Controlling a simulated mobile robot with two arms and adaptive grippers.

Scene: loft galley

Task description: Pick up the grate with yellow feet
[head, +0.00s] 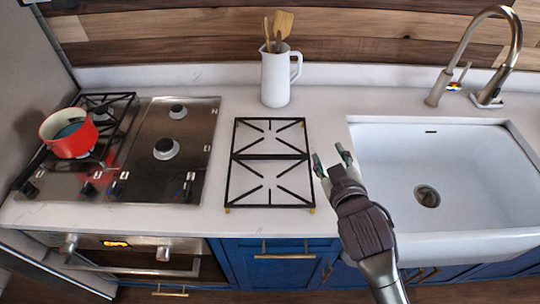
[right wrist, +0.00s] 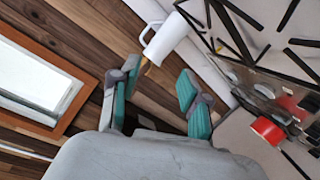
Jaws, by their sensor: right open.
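The black grate (head: 270,157) with yellow feet lies flat on the white countertop, between the cooktop and the sink. Small yellow feet show at its front corners. Part of it also shows at the upper right of the right wrist view (right wrist: 305,43). My right gripper (head: 332,158) is open and empty, just right of the grate's right edge and apart from it as far as I can see. Its green-padded fingers also show in the right wrist view (right wrist: 158,78). My left gripper is out of view.
A steel cooktop (head: 190,133) with a red pot (head: 69,134) is at the left. A white pitcher (head: 276,80) with wooden utensils stands behind the grate. The white sink (head: 390,165) and tall faucet (head: 437,88) are at the right. Bare counter surrounds the grate.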

